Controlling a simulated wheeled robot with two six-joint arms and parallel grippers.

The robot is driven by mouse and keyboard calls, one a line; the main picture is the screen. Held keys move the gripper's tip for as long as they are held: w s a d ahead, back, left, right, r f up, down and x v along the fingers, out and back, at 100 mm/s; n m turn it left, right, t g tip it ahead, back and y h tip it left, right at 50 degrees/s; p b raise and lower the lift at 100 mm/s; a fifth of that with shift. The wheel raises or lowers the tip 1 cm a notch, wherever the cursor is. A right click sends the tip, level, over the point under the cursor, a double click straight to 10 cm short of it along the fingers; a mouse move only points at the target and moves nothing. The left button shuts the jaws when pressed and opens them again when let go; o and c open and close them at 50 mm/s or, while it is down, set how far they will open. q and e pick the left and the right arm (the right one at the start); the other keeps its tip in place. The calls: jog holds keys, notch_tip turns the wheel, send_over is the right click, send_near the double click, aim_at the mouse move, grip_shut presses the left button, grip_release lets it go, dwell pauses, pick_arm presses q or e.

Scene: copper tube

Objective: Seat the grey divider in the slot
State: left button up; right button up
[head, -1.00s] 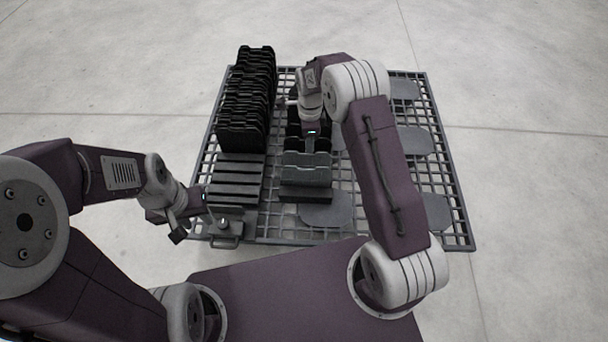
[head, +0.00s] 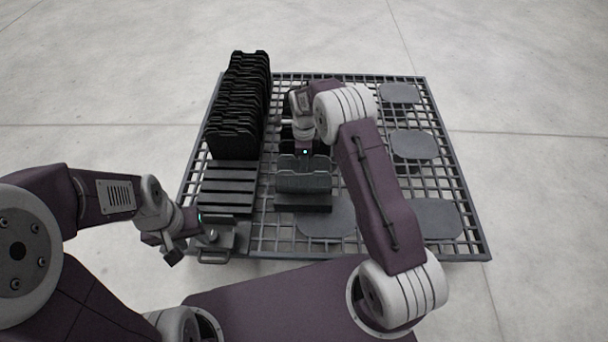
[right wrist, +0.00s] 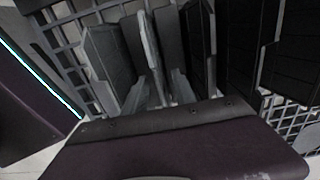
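A grey divider (head: 303,182) stands upright at the near end of the middle rack (head: 303,204) in the head view; what looks like another grey plate edge shows just behind it. My right gripper (head: 304,156) is directly above and behind this grey plate, its fingertips hidden. In the right wrist view a thin grey plate (right wrist: 152,55) stands edge-on in front of the gripper, among dark plates; whether the fingers touch it is unclear.
A long row of black dividers (head: 240,105) fills the left rack, with bare slots (head: 228,188) at its near end. Flat grey pads (head: 432,218) lie at the right of the grid table (head: 477,225). A metal fixture (head: 222,240) sits at the near left edge.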

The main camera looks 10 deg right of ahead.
notch_tip(320, 180, down, 3)
jog(key=shift+r+b, duration=0.15)
jog(key=shift+b, duration=0.25)
jog(key=shift+r, duration=0.2)
jog(key=shift+c, duration=0.6)
grip_shut()
